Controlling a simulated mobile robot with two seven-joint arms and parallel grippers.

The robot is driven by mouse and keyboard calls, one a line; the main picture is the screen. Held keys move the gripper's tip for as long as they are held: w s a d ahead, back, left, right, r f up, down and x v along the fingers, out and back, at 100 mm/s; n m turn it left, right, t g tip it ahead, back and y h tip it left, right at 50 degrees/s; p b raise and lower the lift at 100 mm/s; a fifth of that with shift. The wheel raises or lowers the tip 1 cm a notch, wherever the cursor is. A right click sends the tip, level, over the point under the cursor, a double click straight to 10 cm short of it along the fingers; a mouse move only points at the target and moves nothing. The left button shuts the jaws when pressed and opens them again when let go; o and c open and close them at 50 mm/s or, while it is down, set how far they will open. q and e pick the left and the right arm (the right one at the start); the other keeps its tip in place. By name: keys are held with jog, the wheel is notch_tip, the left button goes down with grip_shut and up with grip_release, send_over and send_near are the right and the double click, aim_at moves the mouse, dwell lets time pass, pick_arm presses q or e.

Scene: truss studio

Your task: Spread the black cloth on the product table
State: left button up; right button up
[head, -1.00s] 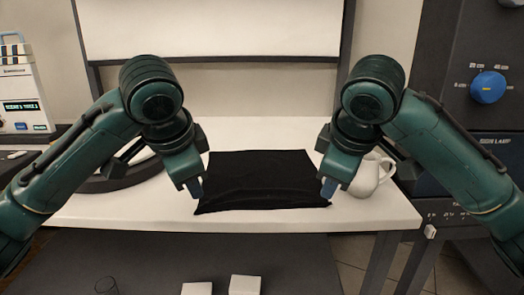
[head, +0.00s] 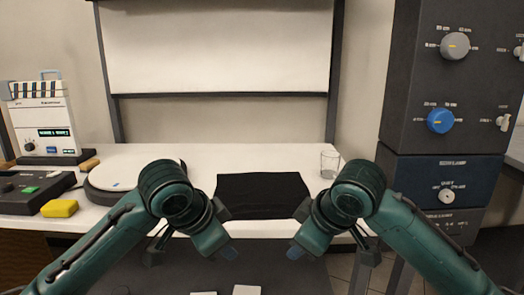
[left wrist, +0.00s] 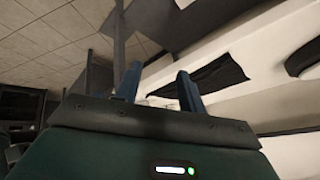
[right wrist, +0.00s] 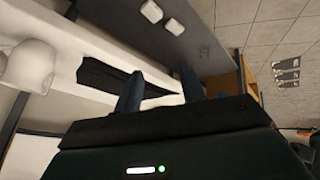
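The black cloth (head: 262,196) lies flat on the white product table (head: 235,160), a wide dark rectangle near the front edge. Its front part lies close to the table edge, and its front corners are partly covered by my arms. My left gripper (head: 229,253) and right gripper (head: 295,252) are in front of the table, apart from the cloth. In the left wrist view the two fingers stand apart with nothing between them, and the cloth (left wrist: 212,80) shows beyond. The right wrist view also shows spread, empty fingers, with the cloth (right wrist: 108,80) beyond them.
A round turntable (head: 130,165) is at the left, with a yellow block (head: 60,208) on the side table. A dark control cabinet (head: 450,95) stands at the right. White blocks (head: 246,290) lie below, in front of the table.

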pick_arm(q)
jog(key=s+d+f+n+t+h+p, duration=0.25)
jog(key=s+f+n+p, duration=0.25)
jog(key=p, duration=0.7)
pick_arm(e)
jog(key=s+a+f+m+t+y, duration=0.2)
jog(key=s+f+m+y, duration=0.1)
jog(key=s+f+m, duration=0.2)
pick_arm(q)
jog(key=s+a+f+n+t+y+p, duration=0.1)
jog(key=s+a+p, duration=0.3)
jog(key=s, duration=0.3)
jog(key=s+a+f+n+t+y+p, duration=0.1)
jog(key=s+a+n+p, duration=0.1)
jog(key=s+a+p, duration=0.3)
jog(key=s+p, duration=0.1)
jog(key=s, duration=0.2)
jog(key=shift+s+f, duration=0.25)
jog(key=shift+s, duration=0.05)
pick_arm(e)
jog(key=s+d+f+m+t+h, duration=0.1)
jog(key=s+d, duration=0.3)
jog(key=s, duration=0.3)
jog(key=s+d+f+m+t+h, duration=0.1)
jog(key=s+d, duration=0.3)
jog(key=s, duration=0.4)
jog(key=shift+s+d+f+m+t+h, duration=0.3)
jog(key=shift+d+m+t+h, duration=0.1)
jog(key=shift+m, duration=0.3)
